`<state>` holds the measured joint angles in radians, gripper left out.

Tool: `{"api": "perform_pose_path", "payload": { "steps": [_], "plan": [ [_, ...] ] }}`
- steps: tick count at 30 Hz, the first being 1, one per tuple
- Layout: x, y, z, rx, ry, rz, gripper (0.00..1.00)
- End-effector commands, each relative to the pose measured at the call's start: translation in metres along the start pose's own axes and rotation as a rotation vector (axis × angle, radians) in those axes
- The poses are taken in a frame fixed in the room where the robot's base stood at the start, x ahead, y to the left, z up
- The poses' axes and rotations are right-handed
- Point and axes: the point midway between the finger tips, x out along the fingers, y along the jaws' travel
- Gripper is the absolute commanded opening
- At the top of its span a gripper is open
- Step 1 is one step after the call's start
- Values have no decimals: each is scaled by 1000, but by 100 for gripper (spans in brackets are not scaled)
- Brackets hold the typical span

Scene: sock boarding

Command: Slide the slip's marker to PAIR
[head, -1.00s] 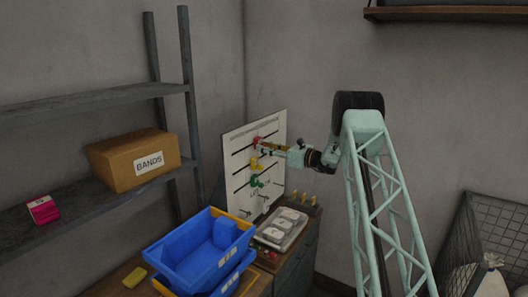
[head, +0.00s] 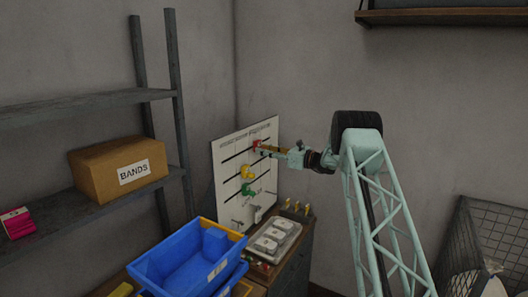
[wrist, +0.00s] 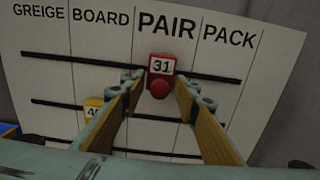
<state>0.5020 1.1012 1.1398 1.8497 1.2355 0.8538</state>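The white board (head: 228,205) stands against the wall; in the wrist view its columns read GREIGE, BOARD, PAIR and PACK (wrist: 230,38). A red marker (wrist: 162,66) numbered 31, with a round red knob, sits on the top rail under PAIR. It also shows in the head view (head: 256,146). My gripper (wrist: 160,80) has one finger on each side of the red knob, with narrow gaps visible. It also shows at the board in the head view (head: 260,150). A yellow marker (wrist: 93,107) sits on the rail below, under BOARD, partly hidden by the left finger.
A green marker (head: 249,191) sits lower on the board. Blue bins (head: 185,262) and a grey tray (head: 275,240) stand in front of the board. A BANDS box (head: 115,168) is on the left shelf. A wire cage (head: 485,235) stands at right.

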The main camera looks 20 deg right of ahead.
Motion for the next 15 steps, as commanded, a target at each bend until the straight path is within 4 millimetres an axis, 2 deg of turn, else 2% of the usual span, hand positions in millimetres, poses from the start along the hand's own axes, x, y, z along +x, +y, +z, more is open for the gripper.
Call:
{"api": "perform_pose_path", "payload": {
  "steps": [9,15],
  "plan": [
    [-1,0,0,0,0,0,29],
    [-10,0,0,0,0,-1,29]
  ]
}}
